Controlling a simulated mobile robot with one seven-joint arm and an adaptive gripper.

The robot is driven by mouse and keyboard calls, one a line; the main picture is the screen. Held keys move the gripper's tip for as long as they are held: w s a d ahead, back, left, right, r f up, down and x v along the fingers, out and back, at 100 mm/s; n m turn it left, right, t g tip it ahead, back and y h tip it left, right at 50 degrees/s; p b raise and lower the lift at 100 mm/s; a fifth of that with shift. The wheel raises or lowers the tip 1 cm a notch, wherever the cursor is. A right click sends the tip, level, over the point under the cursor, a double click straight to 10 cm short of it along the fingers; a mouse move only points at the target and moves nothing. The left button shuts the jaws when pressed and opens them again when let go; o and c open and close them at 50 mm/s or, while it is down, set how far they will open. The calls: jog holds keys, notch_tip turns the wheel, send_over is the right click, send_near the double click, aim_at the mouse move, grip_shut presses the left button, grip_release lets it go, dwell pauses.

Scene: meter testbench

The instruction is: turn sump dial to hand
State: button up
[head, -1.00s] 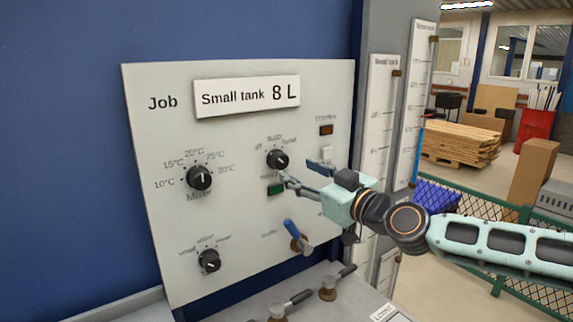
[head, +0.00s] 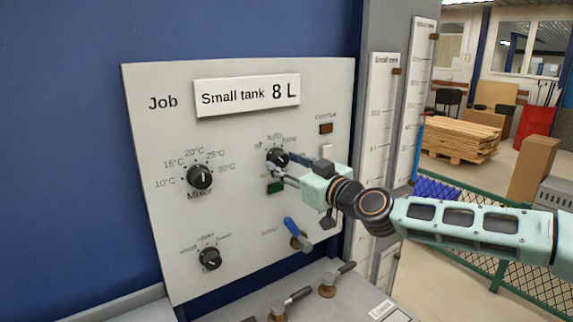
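The dial marked off, auto and hand (head: 276,156) is a round black knob in the upper right part of the grey panel. I take it as the sump dial; the lettering below it is hidden by my gripper, and its pointer is too small to read surely. My gripper (head: 284,166) is at this dial, coming from the right. Its fingers look spread, one at the dial's lower left and one at its right side. Whether they touch the knob I cannot tell.
Gauge boards (head: 378,130) stand right.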

jog(key=c, duration=0.9)
jog(key=shift+o, duration=0.2)
jog(key=shift+m, duration=0.4)
jog(key=m+b, duration=0.1)
jog(key=m, duration=0.2)
jog(key=shift+m, duration=0.4)
jog(key=m, duration=0.4)
jog(key=shift+m, duration=0.3)
jog(key=m, duration=0.4)
jog(key=shift+s+a+b, duration=0.1)
jog(key=shift+b, duration=0.2)
jog(key=m, duration=0.4)
jog(key=shift+m, duration=0.5)
